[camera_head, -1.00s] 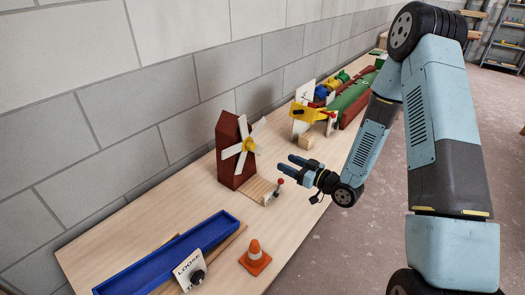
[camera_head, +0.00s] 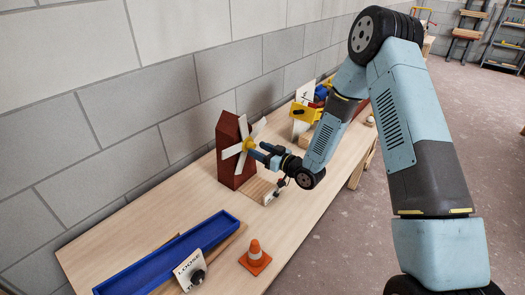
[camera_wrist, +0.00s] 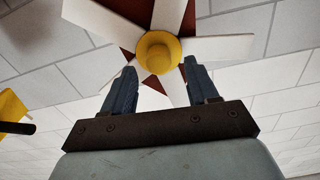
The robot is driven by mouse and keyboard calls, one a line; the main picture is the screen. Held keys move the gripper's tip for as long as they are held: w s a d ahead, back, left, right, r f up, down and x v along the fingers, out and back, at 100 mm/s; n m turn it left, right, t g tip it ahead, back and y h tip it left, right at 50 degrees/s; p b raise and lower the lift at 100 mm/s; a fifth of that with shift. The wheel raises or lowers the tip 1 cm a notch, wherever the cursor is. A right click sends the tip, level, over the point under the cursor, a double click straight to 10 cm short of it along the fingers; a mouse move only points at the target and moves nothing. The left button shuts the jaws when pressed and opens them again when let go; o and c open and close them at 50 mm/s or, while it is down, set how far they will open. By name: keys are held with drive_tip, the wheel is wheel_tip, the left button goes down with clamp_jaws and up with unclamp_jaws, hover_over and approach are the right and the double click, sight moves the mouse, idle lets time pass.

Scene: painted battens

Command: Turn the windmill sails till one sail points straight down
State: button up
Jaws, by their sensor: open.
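The windmill has a red-brown tower (camera_head: 226,160), white sails (camera_head: 231,152) and a yellow hub (camera_head: 248,144). It stands on the bench against the wall. One sail points up and one down to the left in the head view; my gripper hides part of the right side. My gripper (camera_head: 259,152) is close in front of the sails, just right of and below the hub. In the wrist view the hub (camera_wrist: 158,50) is beyond the open fingers (camera_wrist: 160,82). A sail (camera_wrist: 174,90) shows between the fingers; I cannot tell if they touch it.
A blue tray (camera_head: 170,252), a white panel marked LOOSE with a black knob (camera_head: 197,275) and an orange cone (camera_head: 254,257) lie nearer. A wooden block with a small lever (camera_head: 262,191) is below my gripper. A yellow-and-white fixture (camera_head: 304,112) stands beyond.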

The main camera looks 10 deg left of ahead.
drive_tip(key=shift+w+a, duration=0.2)
drive_tip(key=shift+a, duration=0.2)
clamp_jaws()
idle(0.4)
